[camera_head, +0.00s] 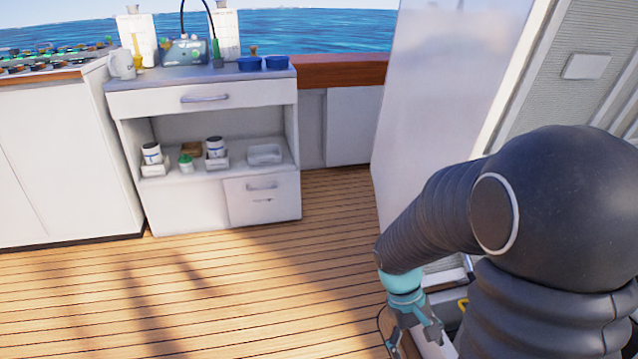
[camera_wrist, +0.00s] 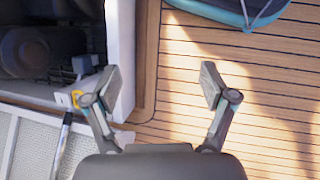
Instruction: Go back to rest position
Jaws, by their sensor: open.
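My gripper (camera_head: 418,333) hangs at the lower right of the head view, at the end of my dark arm, beside the edge of the engine hatch. In the wrist view my gripper (camera_wrist: 162,86) has its two fingers spread apart with nothing between them. The white hatch rim (camera_wrist: 120,60) runs just behind the left finger, and wooden deck (camera_wrist: 180,60) lies below the gap. The open hatch interior (camera_wrist: 45,50) is dark, at the upper left of the wrist view.
A white cabinet (camera_head: 200,98) with drawers and a shelf of small containers stands at the back left. A large pale upright panel (camera_head: 440,70) rises behind my arm. The planked deck (camera_head: 230,290) at left is clear. A yellow part (camera_wrist: 76,98) shows near the left finger.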

